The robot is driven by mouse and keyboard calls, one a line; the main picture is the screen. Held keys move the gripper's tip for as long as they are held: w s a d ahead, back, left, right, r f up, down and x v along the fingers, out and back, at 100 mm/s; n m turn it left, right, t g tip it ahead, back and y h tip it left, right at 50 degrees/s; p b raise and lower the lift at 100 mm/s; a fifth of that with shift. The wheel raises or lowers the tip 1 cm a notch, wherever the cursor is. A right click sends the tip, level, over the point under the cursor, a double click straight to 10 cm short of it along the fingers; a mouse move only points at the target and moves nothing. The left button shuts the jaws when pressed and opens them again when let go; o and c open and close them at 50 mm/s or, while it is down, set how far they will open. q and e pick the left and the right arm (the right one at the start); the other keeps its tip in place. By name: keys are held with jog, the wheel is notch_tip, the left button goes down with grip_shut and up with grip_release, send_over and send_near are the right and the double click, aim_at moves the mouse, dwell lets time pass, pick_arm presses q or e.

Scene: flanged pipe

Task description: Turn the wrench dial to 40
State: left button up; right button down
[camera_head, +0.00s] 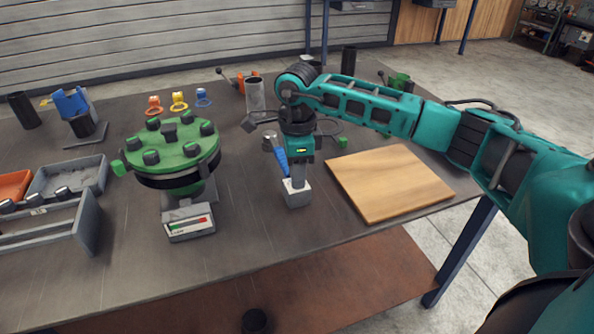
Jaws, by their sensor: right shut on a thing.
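My right gripper (297,176) points straight down over a small light-grey block (297,195) near the middle of the table. It is shut on the wrench there, just above the block. A slanted blue handle-like part (281,157) with a pale round end shows beside the gripper's left side and seems to belong to the wrench. The gripper and wrist hide most of the wrench. The dial and its number are too small and covered to read. My left gripper is not in view.
A green-topped flanged pipe (180,148) with several dark bolts stands left, above a display box (189,223). A wooden board (388,182) lies right of the grey block. Grey trays (92,222) sit far left. Coloured small parts and a grey cylinder (255,95) stand behind. The front table strip is clear.

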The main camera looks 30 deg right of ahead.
dwell(0.3)
jog(key=c, duration=0.9)
grip_release()
